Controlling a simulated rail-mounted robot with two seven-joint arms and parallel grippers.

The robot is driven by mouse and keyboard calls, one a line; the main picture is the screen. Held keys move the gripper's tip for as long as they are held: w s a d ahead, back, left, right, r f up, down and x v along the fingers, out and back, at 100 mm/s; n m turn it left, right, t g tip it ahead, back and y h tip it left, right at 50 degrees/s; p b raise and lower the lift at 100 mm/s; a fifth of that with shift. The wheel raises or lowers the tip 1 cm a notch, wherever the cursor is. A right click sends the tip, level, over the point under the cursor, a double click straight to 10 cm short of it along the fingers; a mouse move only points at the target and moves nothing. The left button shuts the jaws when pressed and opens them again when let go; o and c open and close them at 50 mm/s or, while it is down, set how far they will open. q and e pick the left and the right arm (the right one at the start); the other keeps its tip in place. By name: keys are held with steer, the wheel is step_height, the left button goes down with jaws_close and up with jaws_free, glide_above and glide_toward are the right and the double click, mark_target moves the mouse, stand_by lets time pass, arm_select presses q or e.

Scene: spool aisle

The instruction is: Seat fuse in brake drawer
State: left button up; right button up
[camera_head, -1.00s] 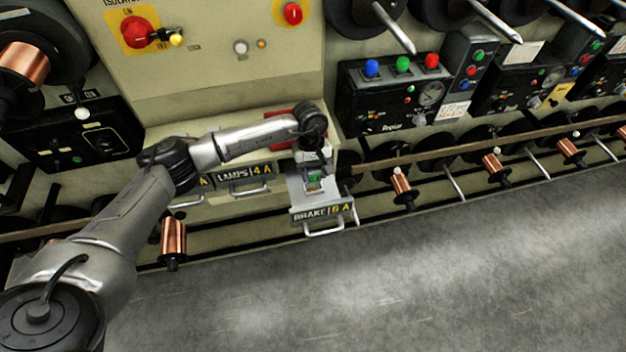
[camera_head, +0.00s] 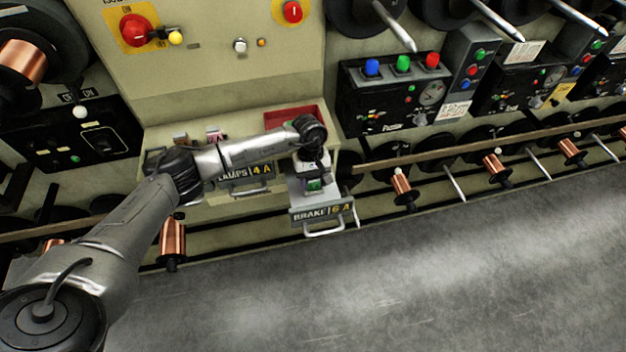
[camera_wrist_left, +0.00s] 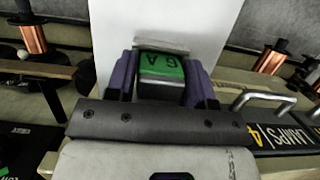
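The brake drawer (camera_head: 316,207), labelled BRAKE 6 A, is pulled out from the cabinet. My left gripper (camera_head: 314,180) points down over it. The green fuse (camera_head: 314,185) is between its fingers, low at the drawer. In the left wrist view the fuse (camera_wrist_left: 161,66) shows a green top marked 6A. The purple fingers of my left gripper (camera_wrist_left: 161,80) flank it on both sides and appear shut on it. The pale drawer floor (camera_wrist_left: 205,25) lies beyond. The fuse's lower end and any contact with a socket are hidden. My right gripper is out of view.
The lamps drawer (camera_head: 250,175), labelled LAMPS 4 A, is beside the brake drawer, on its left. A red tray (camera_head: 292,115) sits on the cabinet ledge behind my wrist. Copper spools (camera_head: 401,186) line the rack to the right. The floor in front is clear.

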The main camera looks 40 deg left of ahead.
arm_select(q)
steer(key=o, duration=0.3)
steer(key=shift+r, duration=0.1)
steer(key=shift+r, duration=0.15)
steer(key=p+v, duration=0.1)
steer(key=v, duration=1.1)
